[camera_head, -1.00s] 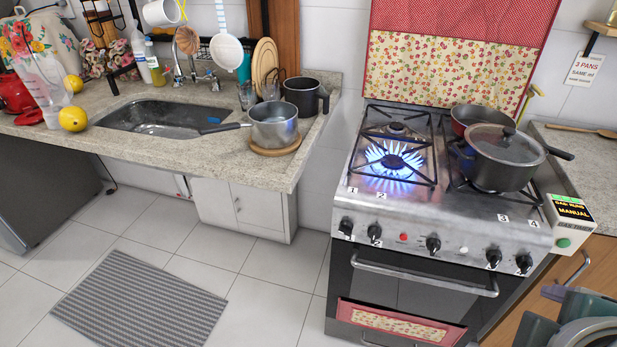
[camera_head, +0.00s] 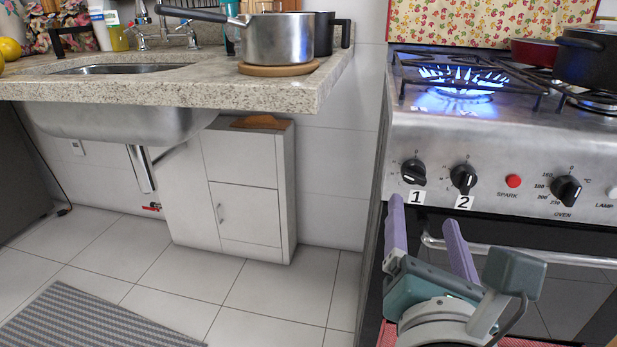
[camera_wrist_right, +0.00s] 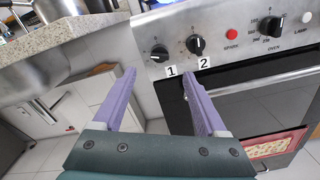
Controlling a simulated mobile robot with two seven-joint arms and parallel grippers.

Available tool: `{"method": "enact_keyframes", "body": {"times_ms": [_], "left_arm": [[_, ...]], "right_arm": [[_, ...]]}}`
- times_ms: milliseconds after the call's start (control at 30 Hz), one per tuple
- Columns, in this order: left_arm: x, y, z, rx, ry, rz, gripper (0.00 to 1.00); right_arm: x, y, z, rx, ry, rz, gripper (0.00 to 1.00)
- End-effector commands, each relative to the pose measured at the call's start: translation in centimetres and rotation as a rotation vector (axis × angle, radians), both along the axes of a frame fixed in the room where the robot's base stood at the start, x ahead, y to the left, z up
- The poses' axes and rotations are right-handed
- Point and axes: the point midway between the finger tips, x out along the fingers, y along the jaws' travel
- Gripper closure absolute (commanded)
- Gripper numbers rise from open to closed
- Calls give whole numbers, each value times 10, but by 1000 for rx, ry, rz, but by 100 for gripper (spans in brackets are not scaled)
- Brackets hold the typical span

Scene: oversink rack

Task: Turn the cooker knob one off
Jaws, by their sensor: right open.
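Cooker knob one (camera_head: 413,172) is the black knob above the label "1", leftmost on the steel front panel of the cooker. It also shows in the right wrist view (camera_wrist_right: 159,53), ahead of the fingertips. A blue flame (camera_head: 458,82) burns on the front left burner. My right gripper (camera_head: 425,212) is open and empty, with purple fingers pointing up at the panel just below knobs one and two. The fingers look apart from the knob. In the right wrist view the gripper (camera_wrist_right: 158,82) has knob one roughly between and beyond its fingertips. My left gripper is not in view.
Knob two (camera_head: 463,179) sits close to the right of knob one, then a red spark button (camera_head: 513,181) and the oven knob (camera_head: 566,190). The oven handle (camera_head: 520,250) runs below. The counter edge (camera_head: 290,97) with a steel pot (camera_head: 283,40) is to the left.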

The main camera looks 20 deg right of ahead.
Motion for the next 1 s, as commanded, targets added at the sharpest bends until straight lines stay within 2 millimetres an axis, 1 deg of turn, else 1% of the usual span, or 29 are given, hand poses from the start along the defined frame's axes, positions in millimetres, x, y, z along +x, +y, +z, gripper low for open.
{"method": "enact_keyframes", "body": {"times_ms": [33,167,400,600,733,1000], "left_arm": [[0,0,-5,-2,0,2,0],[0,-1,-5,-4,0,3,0],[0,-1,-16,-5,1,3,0],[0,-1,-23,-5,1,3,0],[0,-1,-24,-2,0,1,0],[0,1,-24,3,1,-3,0]], "right_arm": [[2,0,-4,-11,-1,5,25],[13,-7,-1,-20,-3,6,25],[53,-31,-2,-17,-4,4,25],[77,-46,-2,-13,-1,4,25],[84,-51,-1,-12,-1,4,25],[85,-51,-1,-11,1,5,25]]}}
